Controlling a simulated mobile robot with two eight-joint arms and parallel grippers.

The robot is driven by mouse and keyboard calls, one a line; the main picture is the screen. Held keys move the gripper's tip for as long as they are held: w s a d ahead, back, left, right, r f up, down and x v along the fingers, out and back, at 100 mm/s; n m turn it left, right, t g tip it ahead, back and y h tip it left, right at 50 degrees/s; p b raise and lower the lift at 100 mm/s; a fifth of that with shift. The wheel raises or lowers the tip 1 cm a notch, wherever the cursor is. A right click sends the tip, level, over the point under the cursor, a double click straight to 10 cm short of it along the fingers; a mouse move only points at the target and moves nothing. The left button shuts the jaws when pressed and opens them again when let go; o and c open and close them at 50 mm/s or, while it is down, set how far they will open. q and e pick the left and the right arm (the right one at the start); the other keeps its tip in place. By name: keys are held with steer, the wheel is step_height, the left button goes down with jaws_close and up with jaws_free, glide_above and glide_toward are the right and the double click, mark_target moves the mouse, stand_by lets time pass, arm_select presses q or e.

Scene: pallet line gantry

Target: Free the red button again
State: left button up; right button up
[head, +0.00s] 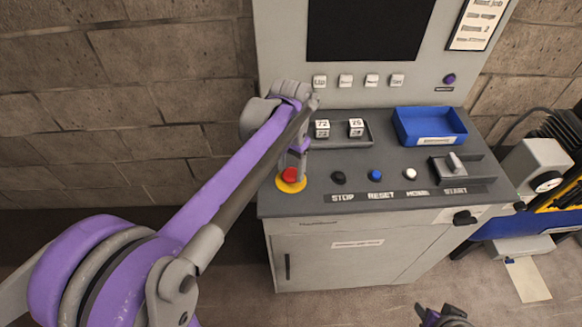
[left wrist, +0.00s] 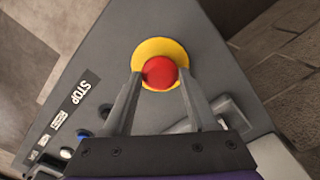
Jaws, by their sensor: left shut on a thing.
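The red button (head: 289,175) is a round mushroom head on a yellow disc (head: 297,187) at the left front of the grey console top. It also shows in the left wrist view as a red button (left wrist: 160,72) on its yellow disc (left wrist: 185,60). My left gripper (head: 293,168) comes down on it from above, and in the left wrist view its two fingers (left wrist: 160,80) stand on either side of the red head. The left gripper is shut on the red button. My right gripper (head: 444,316) shows only in part at the bottom edge, and its fingers cannot be made out.
Beside the button are black (head: 338,178), blue (head: 375,175) and white (head: 411,173) buttons. Behind them stand a tray with number blocks (head: 340,143) and a blue bin (head: 430,126). A lever block (head: 455,163) is at right. The console's upright panel (head: 280,45) rises behind.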

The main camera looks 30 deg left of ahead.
arm_select(q)
jaws_close()
steer(key=shift+r+p, duration=0.4)
steer(key=shift+r, duration=0.3)
steer(key=shift+w+f, duration=0.1)
steer(key=o, duration=1.1)
jaws_free()
steer(key=shift+c, duration=0.2)
steer(key=shift+o, duration=0.8)
